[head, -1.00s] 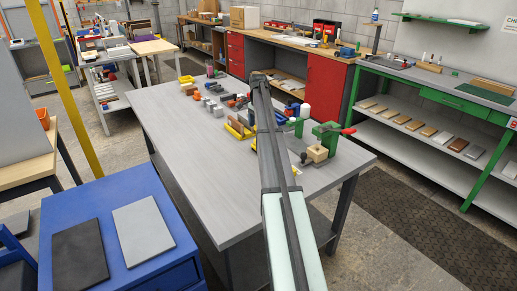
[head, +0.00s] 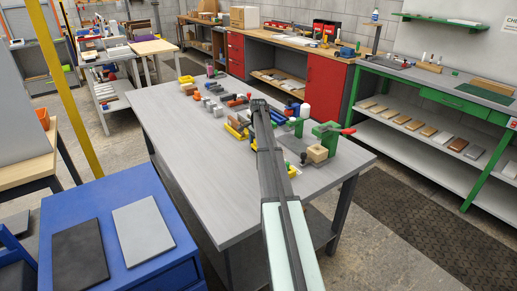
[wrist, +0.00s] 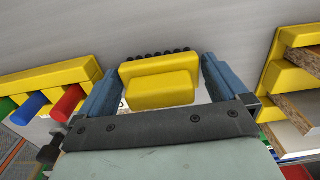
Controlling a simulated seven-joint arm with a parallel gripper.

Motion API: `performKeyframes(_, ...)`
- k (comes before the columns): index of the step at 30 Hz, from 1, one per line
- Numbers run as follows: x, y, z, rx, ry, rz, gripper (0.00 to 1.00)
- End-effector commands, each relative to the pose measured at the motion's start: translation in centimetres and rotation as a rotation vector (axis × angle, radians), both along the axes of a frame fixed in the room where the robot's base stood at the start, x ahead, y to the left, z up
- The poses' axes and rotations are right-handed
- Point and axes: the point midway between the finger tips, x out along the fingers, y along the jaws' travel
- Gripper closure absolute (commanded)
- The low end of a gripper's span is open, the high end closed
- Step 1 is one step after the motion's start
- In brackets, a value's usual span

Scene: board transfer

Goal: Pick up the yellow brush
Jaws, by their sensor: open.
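The yellow brush (wrist: 160,80) shows in the wrist view as a yellow block with a raised yellow grip and a row of black bristles along its far edge. My gripper (wrist: 157,76) is open, with one blue finger at the left and one at the right of the brush. A small gap shows beside the brush, and I cannot tell whether either finger touches it. In the head view my own arm covers the gripper, and I cannot make out the brush there.
In the wrist view, a yellow rack (wrist: 50,84) with green, blue and red cylinders lies left. A yellow holder (wrist: 285,55) with boards lies right. In the head view, a green clamp-like tool (head: 326,134) stands right of my arm. The grey table (head: 190,145) is clear at the near left.

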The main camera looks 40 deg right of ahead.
Motion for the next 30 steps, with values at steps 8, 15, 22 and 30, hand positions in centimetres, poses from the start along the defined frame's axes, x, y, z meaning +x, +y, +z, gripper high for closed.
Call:
performKeyframes(8,0.02,-0.01,0.02,0.000,-0.001,0.000,0.10)
performKeyframes(15,0.02,0.00,0.01,0.000,0.000,0.000,0.33)
performKeyframes(22,0.02,0.00,0.01,0.000,-0.001,0.000,0.47)
performKeyframes(30,0.05,-0.02,0.78,-0.001,-0.002,0.000,0.47)
